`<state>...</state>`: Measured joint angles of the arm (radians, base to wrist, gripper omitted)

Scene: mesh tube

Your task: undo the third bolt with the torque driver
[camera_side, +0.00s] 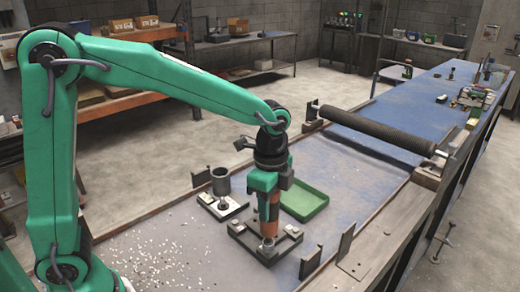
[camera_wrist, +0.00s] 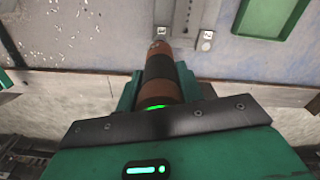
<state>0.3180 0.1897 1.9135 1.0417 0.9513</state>
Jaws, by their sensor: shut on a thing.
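My gripper (camera_side: 268,186) points down and is shut on the torque driver (camera_side: 268,212), a brown cylinder with a black band. In the wrist view the driver (camera_wrist: 158,72) stands between the green fingers, with a lit green ring at its near end. Its lower end is over the front part of a dark square plate (camera_side: 243,236) on the bench. Bolt heads show at the plate's corners, one at the right (camera_side: 292,231) and one at the left (camera_side: 237,226).
A grey cup (camera_side: 221,181) stands behind a pale plate with a small post (camera_side: 223,202). Dark upright brackets (camera_side: 310,262) stand near the front edge. A roller (camera_side: 375,130) spans the bench behind. White pellets lie at left.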

